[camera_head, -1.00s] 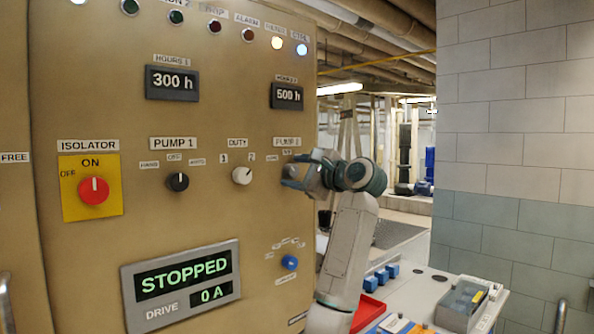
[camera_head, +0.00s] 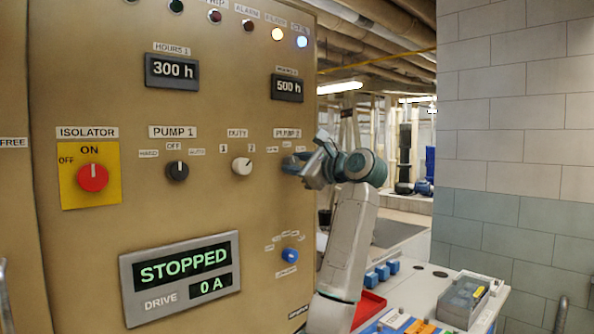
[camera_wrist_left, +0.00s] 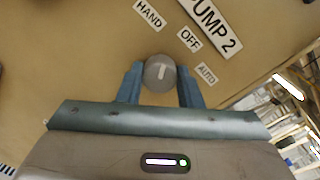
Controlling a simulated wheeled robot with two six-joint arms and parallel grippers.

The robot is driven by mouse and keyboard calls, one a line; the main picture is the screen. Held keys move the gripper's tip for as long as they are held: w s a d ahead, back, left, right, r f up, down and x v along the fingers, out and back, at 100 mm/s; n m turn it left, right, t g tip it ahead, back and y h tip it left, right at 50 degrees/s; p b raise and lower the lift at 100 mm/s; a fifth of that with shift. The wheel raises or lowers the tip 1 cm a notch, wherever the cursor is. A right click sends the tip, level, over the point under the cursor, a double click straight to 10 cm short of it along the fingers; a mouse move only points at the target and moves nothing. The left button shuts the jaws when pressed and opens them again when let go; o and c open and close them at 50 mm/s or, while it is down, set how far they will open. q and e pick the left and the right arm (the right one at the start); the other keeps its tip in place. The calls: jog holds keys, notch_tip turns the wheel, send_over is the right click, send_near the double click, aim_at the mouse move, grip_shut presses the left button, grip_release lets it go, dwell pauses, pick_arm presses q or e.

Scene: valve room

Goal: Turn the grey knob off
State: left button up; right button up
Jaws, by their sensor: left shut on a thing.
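The grey knob (camera_wrist_left: 160,73) of PUMP 2 sits on the tan panel between the two blue fingers of my left gripper (camera_wrist_left: 160,86) in the left wrist view. The fingers are shut on its sides. Its white mark stands nearly upright in that picture, pointing roughly between the HAND label (camera_wrist_left: 149,14) and the OFF label (camera_wrist_left: 190,40). The AUTO label (camera_wrist_left: 207,74) is to the right. In the head view my left gripper (camera_head: 298,166) is at the panel below the PUMP 2 label and mostly hides the knob. My right gripper is not in view.
The panel also carries a red isolator knob (camera_head: 93,177), a black PUMP 1 knob (camera_head: 177,170), a white DUTY knob (camera_head: 242,166) and a small blue knob (camera_head: 290,255). A bench (camera_head: 425,290) with a red tray (camera_head: 369,307) and blue blocks stands at the right.

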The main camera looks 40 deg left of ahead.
pick_arm(q)
jog(key=m+b, duration=0.1)
jog(key=m, duration=0.1)
jog(key=shift+f+m, duration=0.15)
jog(key=shift+m, duration=0.15)
jog(key=m+b, duration=0.1)
jog(key=m, duration=0.1)
jog(key=shift+m, duration=0.6)
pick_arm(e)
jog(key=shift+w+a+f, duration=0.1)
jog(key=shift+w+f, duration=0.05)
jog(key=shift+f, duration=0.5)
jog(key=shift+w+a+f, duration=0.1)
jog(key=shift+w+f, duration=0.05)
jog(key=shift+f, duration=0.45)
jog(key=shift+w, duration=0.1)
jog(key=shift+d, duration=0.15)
pick_arm(q)
jog(key=o, duration=1)
jog(key=shift+d, duration=0.1)
